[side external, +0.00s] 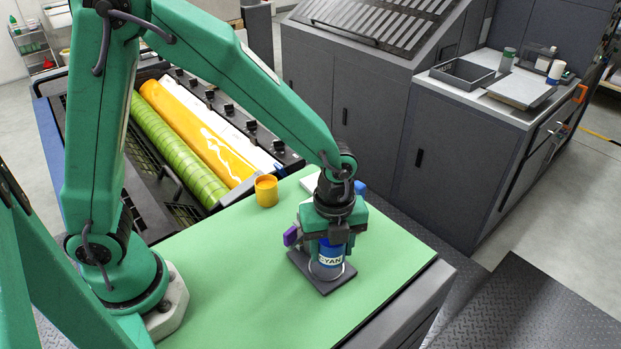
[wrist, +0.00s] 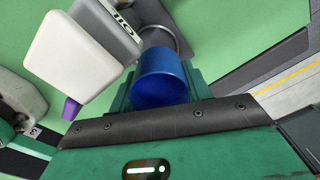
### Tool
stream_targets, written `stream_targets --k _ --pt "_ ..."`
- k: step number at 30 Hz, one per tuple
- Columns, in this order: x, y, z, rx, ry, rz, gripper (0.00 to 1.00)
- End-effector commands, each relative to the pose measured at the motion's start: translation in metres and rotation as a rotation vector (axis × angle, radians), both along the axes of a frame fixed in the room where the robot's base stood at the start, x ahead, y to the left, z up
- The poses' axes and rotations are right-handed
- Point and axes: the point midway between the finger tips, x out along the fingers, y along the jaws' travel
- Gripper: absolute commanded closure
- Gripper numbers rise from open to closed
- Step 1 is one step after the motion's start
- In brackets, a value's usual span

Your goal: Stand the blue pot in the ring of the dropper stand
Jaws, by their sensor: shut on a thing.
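The blue pot (side external: 331,256), labelled CYAN, is upright between the jaws of my gripper (side external: 329,240), which is shut on it. In the wrist view the pot (wrist: 161,78) sits between the green jaws (wrist: 160,92). The dropper stand (side external: 318,281) has a dark flat base on the green top. Its thin ring shows around the pot's lower part in the side view; I cannot tell whether the pot rests on the base. In the wrist view part of the stand (wrist: 183,42) shows just beyond the pot.
A white bottle (wrist: 75,52) with a purple tip and an OIL label is close beside my gripper in the wrist view. A yellow-orange pot (side external: 265,191) stands at the back edge of the green top (side external: 225,270). The front left of that top is clear.

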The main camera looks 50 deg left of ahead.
Motion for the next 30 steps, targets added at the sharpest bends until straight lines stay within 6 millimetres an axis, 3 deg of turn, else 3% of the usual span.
stream_targets --k 12,27,28,30 --pt "0.000 0.000 -0.035 0.000 0.001 0.000 0.92" --pt "0.000 0.000 -0.041 0.000 0.001 0.000 0.92" --pt "-0.001 0.000 -0.042 0.001 0.002 0.000 0.49" --pt "-0.001 0.000 -0.042 0.001 0.002 0.000 0.36"
